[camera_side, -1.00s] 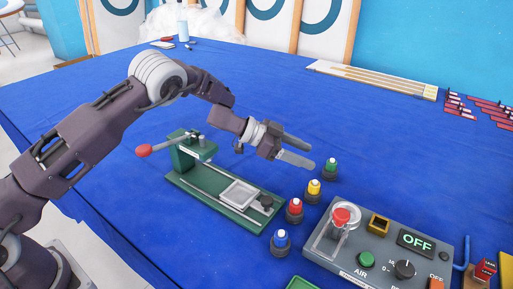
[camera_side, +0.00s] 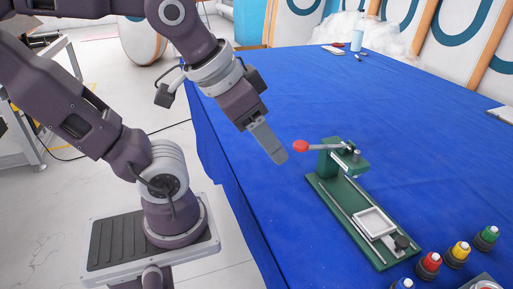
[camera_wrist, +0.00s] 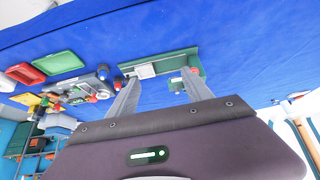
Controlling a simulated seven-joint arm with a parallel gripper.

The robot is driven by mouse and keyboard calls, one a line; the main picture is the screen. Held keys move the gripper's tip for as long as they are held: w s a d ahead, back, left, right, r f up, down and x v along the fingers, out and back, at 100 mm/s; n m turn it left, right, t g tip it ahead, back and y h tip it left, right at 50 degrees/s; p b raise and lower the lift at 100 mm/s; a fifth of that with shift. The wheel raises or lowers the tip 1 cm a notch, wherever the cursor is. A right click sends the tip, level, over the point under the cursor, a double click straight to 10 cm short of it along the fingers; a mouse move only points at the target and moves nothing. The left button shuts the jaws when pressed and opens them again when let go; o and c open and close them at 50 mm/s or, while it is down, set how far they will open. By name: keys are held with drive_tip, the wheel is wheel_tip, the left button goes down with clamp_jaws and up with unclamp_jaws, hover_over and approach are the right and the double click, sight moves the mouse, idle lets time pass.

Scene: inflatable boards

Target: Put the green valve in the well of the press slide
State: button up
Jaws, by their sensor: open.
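The green valve (camera_side: 487,236) stands upright in its dark base at the right edge of the side view, beside the yellow one; I cannot pick it out in the wrist view. The green press (camera_side: 356,208) has a pale square slide (camera_side: 374,223) with a framed recess, and it looks empty. The press also shows in the wrist view (camera_wrist: 172,58). My gripper (camera_side: 279,158) points down to the left of the press's red handle ball (camera_side: 300,146), apart from the valve. In the wrist view the two fingers are spread with nothing between them.
A yellow valve (camera_side: 459,252), a red valve (camera_side: 429,265) and a blue valve (camera_side: 404,284) stand in a row right of the press.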

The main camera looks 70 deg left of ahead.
drive_tip(key=shift+o, duration=0.2)
drive_tip(key=s, duration=0.1)
drive_tip(key=s+d+f, duration=0.1)
drive_tip(key=s, duration=0.1)
drive_tip(key=shift+f+g, duration=0.15)
drive_tip(key=shift+g, duration=0.15)
drive_tip(key=shift+w, duration=0.1)
drive_tip(key=m+t+h, duration=0.1)
drive_tip(key=m+h, duration=0.4)
drive_tip(key=m, duration=0.2)
hover_over(488, 229)
drive_tip(key=s+a, duration=0.4)
drive_tip(key=s, duration=0.5)
wheel_tip(488, 229, down, 9)
drive_tip(key=shift+t, duration=0.4)
drive_tip(key=x, duration=1.1)
drive_tip(key=a+x, duration=0.1)
drive_tip(key=x, duration=0.5)
drive_tip(key=shift+a+f, duration=0.15)
drive_tip(key=shift+f, duration=0.1)
clamp_jaws()
drive_tip(key=shift+r, duration=0.1)
